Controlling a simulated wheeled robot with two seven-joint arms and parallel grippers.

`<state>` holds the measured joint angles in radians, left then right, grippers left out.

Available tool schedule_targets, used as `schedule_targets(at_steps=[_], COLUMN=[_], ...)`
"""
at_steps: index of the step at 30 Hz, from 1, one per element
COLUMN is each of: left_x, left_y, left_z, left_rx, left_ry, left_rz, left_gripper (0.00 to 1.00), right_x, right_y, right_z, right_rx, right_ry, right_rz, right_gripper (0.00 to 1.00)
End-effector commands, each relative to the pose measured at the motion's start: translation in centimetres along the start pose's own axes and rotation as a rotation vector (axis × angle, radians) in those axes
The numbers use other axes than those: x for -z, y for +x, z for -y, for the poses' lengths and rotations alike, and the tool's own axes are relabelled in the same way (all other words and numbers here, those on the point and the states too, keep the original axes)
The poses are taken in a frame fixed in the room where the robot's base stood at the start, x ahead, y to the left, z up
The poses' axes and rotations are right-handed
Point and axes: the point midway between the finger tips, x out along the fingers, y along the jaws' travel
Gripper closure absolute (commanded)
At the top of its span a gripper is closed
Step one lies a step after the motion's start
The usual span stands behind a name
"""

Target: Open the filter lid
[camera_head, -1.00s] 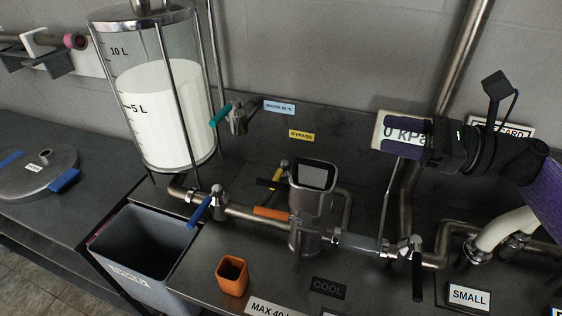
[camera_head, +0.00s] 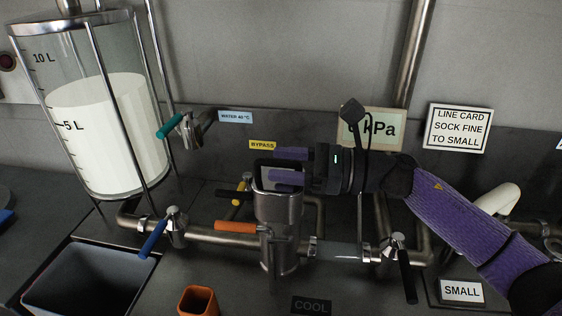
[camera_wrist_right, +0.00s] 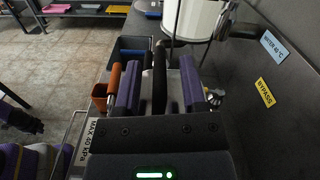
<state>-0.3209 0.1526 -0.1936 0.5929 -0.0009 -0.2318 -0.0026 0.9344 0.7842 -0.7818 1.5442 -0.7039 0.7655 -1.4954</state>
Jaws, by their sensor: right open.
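The metal filter housing (camera_head: 279,216) stands upright in the pipe line at the middle of the head view.
An orange-handled valve (camera_head: 235,227) and a blue-handled valve (camera_head: 153,238) lie left of the housing. A black-handled valve (camera_head: 406,274) is to the right. The milk tank (camera_head: 102,135), a grey bin (camera_head: 72,280) and an orange cup (camera_head: 198,301) stand nearby.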

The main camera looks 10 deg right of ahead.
Motion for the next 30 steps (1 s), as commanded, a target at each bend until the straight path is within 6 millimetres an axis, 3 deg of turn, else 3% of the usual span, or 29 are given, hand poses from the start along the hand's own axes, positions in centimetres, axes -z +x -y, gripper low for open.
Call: schedule_targets(at_steps=[10,17,18,30], left_x=[0.43,0.51,0.51,0.21], left_y=[0.01,0.02,0.02,0.0], left_z=[-0.17,-0.5,-0.5,-0.4], left_rx=[-0.003,-0.008,-0.008,-0.006], left_ry=[0.0,-0.002,-0.002,-0.002], left_rz=[-0.008,-0.009,-0.009,-0.004], left_gripper=[1.0,1.0,1.0,1.0], right_x=[0.01,0.01,0.01,0.01], right_y=[0.84,0.81,0.81,0.79], right_z=[0.0,0.01,0.01,0.01], right_rx=[0.001,0.001,0.001,0.001], right_ry=[-0.001,-0.001,-0.001,-0.001], right_rz=[0.0,0.0,0.0,-0.001], right_gripper=[0.49,0.98,1.0,1.0])
